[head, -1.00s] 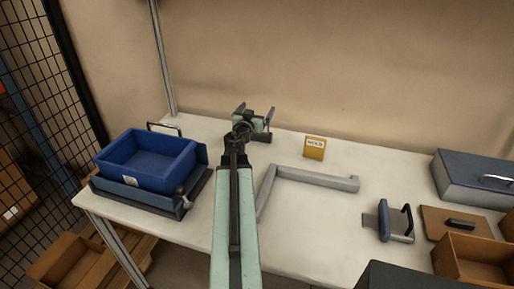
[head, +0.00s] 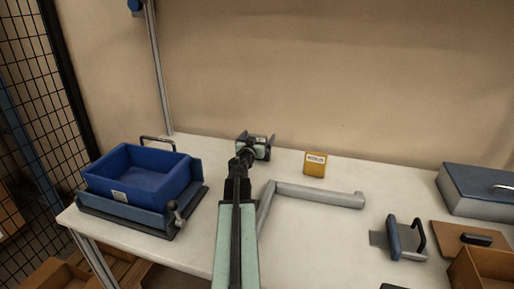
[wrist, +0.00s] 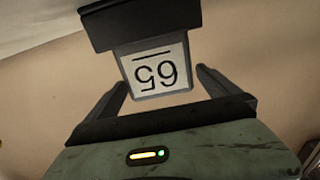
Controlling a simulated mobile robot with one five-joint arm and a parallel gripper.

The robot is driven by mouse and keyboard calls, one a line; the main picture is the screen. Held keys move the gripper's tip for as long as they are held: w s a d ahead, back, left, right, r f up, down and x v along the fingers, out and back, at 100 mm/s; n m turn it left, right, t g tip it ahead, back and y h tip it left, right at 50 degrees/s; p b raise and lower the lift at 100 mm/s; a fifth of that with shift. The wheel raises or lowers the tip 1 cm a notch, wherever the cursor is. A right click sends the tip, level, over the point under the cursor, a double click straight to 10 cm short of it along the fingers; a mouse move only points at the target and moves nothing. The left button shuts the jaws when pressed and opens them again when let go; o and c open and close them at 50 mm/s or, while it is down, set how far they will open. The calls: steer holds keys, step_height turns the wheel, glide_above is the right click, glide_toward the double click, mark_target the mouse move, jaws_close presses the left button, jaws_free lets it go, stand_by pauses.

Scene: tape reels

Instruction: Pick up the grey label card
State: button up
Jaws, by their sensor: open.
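A grey-framed card (wrist: 157,70) with a white face and a two-digit number, upside down in the picture, shows in the wrist view. It hangs below a dark bar (wrist: 140,22) in that picture and lies between my two fingers, with gaps on both sides. My gripper (wrist: 172,85) is open and not touching the card's sides. In the head view my gripper (head: 256,139) is over the back of the white table, near the wall. There the card is largely hidden by my gripper, and I cannot make it out clearly.
A yellow block with a label (head: 315,164) stands right of my gripper. A grey L-shaped bar (head: 320,195) lies in front of it. A blue bin (head: 140,178) stands at the left. A handled grey-blue piece (head: 397,238) and a grey-blue box (head: 480,190) are at the right.

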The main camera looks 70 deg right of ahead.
steer(key=d, duration=0.2)
steer(key=shift+w+d, duration=0.15)
steer(key=shift+d, duration=0.2)
steer(key=shift+a, duration=0.1)
steer(key=c, duration=1.4)
steer(key=shift+r, duration=0.1)
